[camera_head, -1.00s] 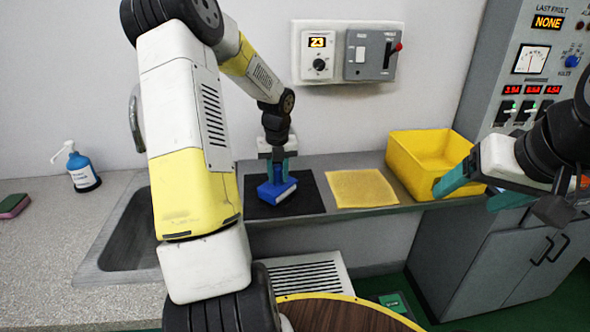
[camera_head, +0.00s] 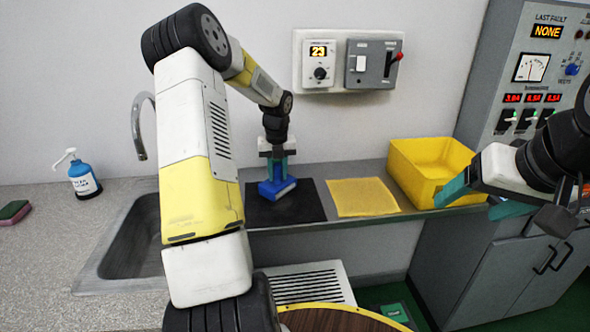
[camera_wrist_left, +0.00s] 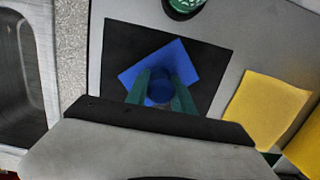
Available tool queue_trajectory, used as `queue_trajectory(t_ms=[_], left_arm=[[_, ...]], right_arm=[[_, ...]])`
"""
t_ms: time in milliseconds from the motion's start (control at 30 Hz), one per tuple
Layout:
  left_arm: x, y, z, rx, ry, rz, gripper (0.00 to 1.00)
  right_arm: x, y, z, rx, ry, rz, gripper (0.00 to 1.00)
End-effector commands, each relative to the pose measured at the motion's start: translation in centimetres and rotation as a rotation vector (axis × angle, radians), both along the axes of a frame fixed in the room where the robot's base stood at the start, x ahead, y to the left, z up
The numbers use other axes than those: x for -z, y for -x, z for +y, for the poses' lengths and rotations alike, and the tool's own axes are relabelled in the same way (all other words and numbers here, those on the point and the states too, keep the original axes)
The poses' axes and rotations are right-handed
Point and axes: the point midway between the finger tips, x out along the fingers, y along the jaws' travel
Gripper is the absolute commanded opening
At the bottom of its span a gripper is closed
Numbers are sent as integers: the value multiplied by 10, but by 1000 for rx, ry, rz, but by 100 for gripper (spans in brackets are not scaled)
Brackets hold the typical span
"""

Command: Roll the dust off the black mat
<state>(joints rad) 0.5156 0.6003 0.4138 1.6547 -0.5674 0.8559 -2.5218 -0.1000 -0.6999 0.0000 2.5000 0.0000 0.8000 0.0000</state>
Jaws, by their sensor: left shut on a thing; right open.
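The black mat (camera_head: 306,206) lies flat on the grey counter, and it also shows in the left wrist view (camera_wrist_left: 122,42). My left gripper (camera_head: 277,177) is over the mat and shut on a blue block-like roller (camera_head: 277,190). In the left wrist view the green fingers (camera_wrist_left: 160,92) close around its round blue grip, and its flat blue body (camera_wrist_left: 180,58) sits turned at an angle over the mat. I cannot tell whether it touches the mat. No dust is clearly visible. My right gripper (camera_head: 480,196) is open and empty in front of the yellow bin.
A yellow cloth (camera_head: 362,197) lies right of the mat, and a yellow bin (camera_head: 425,165) stands beyond it. A sink (camera_head: 125,240) is left of the mat. A blue pump bottle (camera_head: 83,180) and a sponge (camera_head: 14,212) stand further left. Switch boxes hang on the wall.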

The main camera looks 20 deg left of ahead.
Motion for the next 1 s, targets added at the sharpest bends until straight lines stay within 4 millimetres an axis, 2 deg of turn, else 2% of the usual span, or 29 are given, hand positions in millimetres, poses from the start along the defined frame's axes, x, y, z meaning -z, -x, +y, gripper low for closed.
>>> queue_trajectory(t_ms=[267, 600, 1000], left_arm=[[2, -14, 4, 1, 3, -2, 0], [0, -21, -12, 4, 4, -3, 0], [2, 6, -22, 1, 1, 2, 0]], right_arm=[[0, 0, 0, 0, 0, 0, 76], [0, 0, 0, 0, 0, 0, 76], [0, 0, 0, 0, 0, 0, 76]])
